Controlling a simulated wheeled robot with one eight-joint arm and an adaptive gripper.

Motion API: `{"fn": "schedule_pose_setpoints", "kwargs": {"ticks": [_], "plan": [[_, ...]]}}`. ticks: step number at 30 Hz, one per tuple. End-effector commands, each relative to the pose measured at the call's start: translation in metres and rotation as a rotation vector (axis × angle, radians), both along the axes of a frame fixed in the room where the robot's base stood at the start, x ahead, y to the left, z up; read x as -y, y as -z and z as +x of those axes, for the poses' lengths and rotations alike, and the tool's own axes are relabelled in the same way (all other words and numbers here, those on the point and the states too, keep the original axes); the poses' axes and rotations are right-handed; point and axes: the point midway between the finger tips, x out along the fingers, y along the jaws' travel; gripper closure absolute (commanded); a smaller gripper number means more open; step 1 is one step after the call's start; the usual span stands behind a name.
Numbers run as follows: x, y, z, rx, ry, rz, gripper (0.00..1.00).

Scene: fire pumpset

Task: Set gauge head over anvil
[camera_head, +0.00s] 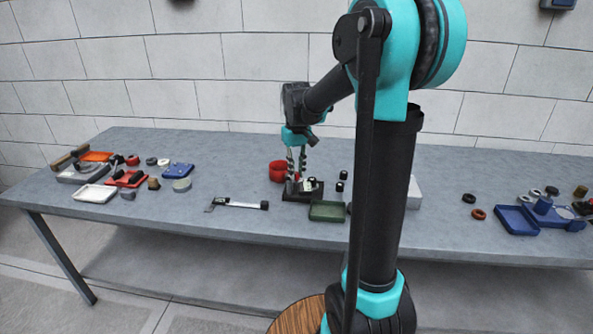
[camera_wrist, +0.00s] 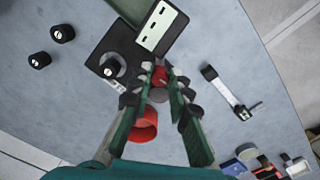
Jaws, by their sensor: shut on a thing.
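A black stand (camera_wrist: 108,52) sits on the bench, with a grey round piece, perhaps the anvil (camera_wrist: 113,67), on it. A dark block with white panels (camera_wrist: 160,27) stands beside or on it. The stand also shows in the head view (camera_head: 302,196). My gripper (camera_head: 297,174) points down over the stand's left part. In the wrist view my gripper (camera_wrist: 157,90) is shut on a small red piece (camera_wrist: 159,75), which may be the gauge head. The fingers partly hide it. I cannot tell whether it touches the stand.
A red cup (camera_head: 277,171) stands close behind my gripper. Two black cylinders (camera_wrist: 50,47) stand beside the stand, a green tray (camera_head: 328,211) in front. A caliper-like tool (camera_head: 237,204) lies to the left. Trays and small parts crowd both bench ends.

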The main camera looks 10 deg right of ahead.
Motion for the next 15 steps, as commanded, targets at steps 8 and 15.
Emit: {"fn": "schedule_pose_setpoints", "kwargs": {"ticks": [8, 15], "plan": [[0.0002, -0.0001, 0.0001, 0.0, -0.004, 0.0, 1.0], [0.0026, -0.0002, 0.0014, 0.0, -0.068, 0.0, 1.0]]}}
